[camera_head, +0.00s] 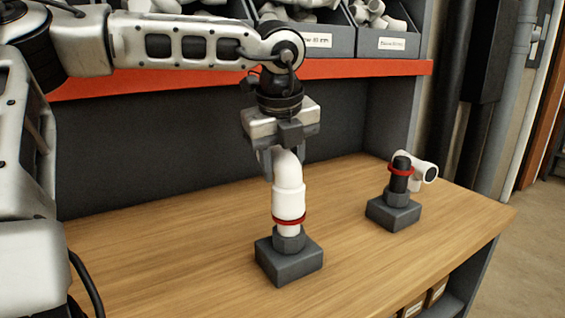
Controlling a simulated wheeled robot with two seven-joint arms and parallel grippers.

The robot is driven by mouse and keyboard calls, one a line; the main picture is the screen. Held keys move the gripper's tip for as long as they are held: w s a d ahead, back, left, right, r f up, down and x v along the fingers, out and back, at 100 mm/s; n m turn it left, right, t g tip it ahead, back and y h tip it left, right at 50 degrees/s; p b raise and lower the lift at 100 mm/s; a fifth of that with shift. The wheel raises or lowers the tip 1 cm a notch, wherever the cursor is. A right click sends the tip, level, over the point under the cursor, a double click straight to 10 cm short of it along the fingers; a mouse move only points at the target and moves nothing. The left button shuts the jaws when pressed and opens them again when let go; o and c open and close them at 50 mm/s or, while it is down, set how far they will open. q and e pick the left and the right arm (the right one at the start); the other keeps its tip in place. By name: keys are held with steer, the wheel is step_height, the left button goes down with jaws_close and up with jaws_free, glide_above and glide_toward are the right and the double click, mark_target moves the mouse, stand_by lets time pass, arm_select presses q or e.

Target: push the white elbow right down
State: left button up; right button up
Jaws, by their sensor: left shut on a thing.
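The white elbow (289,192) stands upright over a white pipe stub (289,230) in a dark grey block (290,263) on the bench. A red ring (289,219) shows around the pipe at the elbow's lower edge, with a short length of white stub below it. My left gripper (279,160) comes down from above and is shut on the elbow's bent upper end. The fingers hide part of that end, and the inside of the joint is hidden. My right gripper is not in view.
A second grey block (393,212) stands to the right, with a dark stub (398,184), a red ring and a white fitting (423,173) beside its top. Bins (388,42) of white fittings sit on the shelf above an orange edge. The bench front is clear.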

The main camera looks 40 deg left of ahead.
arm_select(q)
steer(key=o, duration=1.1)
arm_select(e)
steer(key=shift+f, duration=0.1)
arm_select(q)
steer(key=v, duration=1.6)
steer(key=shift+p, duration=0.35)
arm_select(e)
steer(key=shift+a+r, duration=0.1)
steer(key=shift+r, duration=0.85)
arm_select(q)
steer(key=shift+f, duration=0.1)
